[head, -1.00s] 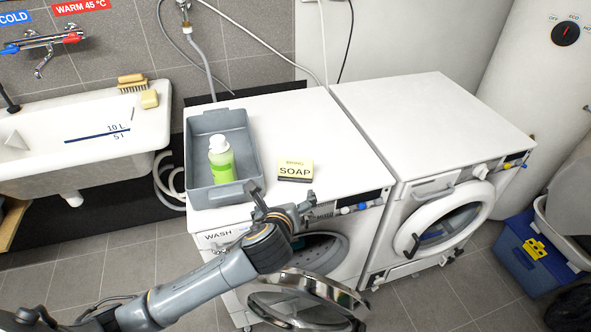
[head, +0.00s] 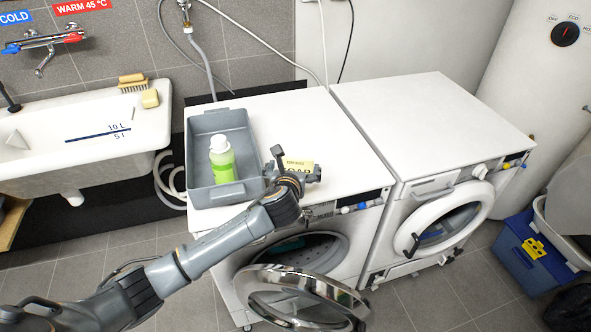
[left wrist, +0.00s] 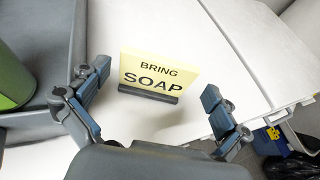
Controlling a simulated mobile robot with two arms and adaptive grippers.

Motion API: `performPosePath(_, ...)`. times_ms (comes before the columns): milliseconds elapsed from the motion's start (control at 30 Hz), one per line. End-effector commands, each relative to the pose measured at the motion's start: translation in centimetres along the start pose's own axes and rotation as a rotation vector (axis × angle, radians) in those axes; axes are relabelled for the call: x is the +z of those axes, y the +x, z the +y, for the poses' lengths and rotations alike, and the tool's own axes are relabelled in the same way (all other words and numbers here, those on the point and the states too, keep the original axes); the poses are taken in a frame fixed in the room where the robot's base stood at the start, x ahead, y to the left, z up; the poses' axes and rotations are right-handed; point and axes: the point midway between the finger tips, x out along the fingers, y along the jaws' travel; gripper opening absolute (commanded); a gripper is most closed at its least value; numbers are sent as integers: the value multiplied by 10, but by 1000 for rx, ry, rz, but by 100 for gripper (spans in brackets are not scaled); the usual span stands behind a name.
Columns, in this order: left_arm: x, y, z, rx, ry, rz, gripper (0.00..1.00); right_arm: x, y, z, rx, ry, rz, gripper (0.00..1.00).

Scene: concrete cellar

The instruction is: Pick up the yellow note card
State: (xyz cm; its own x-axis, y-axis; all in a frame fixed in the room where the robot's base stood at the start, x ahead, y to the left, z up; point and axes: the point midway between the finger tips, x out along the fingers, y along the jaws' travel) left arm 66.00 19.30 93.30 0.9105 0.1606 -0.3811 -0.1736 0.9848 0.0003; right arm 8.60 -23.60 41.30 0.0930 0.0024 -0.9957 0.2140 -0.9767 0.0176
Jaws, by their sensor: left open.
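The yellow note card (left wrist: 157,70) reads "BRING SOAP" and stands upright in a dark holder (left wrist: 148,94) on top of the left washing machine. In the head view the card (head: 299,166) is partly hidden behind my left gripper (head: 292,168). My left gripper is open, with its two fingers apart to the left and right of the card in the left wrist view (left wrist: 158,100). The card is ahead of the fingertips, and I see no contact. My right gripper is not in view.
A grey tray (head: 253,150) with a green bottle (head: 221,160) stands just left of the card. The right machine's top (head: 430,115) is clear. The left machine's round door (head: 300,300) hangs open below my arm. A sink (head: 85,125) is at the left.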

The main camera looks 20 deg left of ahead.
Motion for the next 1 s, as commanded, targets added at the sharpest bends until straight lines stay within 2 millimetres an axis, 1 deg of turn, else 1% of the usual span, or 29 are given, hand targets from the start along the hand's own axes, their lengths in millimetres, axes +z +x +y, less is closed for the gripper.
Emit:
performPosePath(100,7,17,0,2,-1,1,100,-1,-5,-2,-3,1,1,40)
performPosePath(233,5,32,0,2,-1,1,100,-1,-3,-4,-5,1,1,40)
performPosePath(367,5,37,0,1,-1,1,100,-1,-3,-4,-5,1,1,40)
performPosePath(567,5,37,0,0,-1,1,100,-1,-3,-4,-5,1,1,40)
performPosePath(600,4,37,0,0,-1,1,92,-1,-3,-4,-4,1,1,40)
performPosePath(667,4,37,0,0,-1,1,80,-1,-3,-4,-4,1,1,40)
performPosePath(700,4,37,0,1,-1,1,71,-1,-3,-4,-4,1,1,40)
performPosePath(733,4,37,0,1,-1,1,65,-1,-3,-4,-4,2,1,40)
performPosePath(767,4,37,0,1,0,1,63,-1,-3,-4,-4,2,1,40)
performPosePath(1000,4,37,0,1,0,1,62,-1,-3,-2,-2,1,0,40)
